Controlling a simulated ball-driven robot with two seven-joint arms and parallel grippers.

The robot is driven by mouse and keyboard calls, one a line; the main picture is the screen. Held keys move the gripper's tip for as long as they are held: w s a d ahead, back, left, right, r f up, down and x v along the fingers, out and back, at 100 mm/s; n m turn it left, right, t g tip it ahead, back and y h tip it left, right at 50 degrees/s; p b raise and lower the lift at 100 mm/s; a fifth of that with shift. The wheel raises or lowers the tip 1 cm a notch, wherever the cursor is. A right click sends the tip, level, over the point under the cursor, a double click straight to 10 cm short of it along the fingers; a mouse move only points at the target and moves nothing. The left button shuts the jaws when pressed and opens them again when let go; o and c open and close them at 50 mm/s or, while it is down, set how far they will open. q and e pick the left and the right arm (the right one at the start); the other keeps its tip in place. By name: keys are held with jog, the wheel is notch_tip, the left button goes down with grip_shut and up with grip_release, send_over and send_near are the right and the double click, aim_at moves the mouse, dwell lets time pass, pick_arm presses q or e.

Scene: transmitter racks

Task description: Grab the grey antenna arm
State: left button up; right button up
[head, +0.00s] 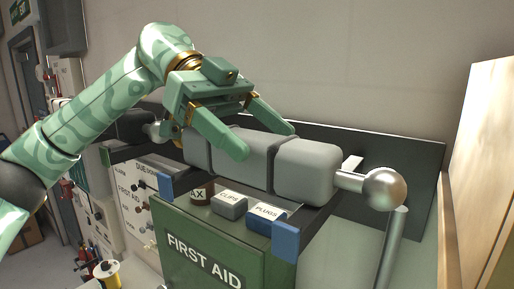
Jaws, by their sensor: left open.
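The grey antenna arm (305,170) lies across a dark shelf rack, made of rounded grey blocks with a metal rod and silver ball at its right end. My left gripper (268,140) comes in from the upper left and is open. Its two green fingers are over the grey blocks left of the middle, one in front and one toward the back. I cannot tell whether they touch the arm. The gripper hides part of the arm's upper left side. My right gripper is not in view.
Below are a green first aid box (210,255), a grey clips box (229,205), a blue plugs box (266,217) and a dark red tin (203,193). Blue-tipped brackets (285,241) stick out in front. A wooden panel (487,170) stands at the right.

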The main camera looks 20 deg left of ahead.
pick_arm(q)
jog(key=shift+a, duration=0.15)
jog(key=c, duration=1.4)
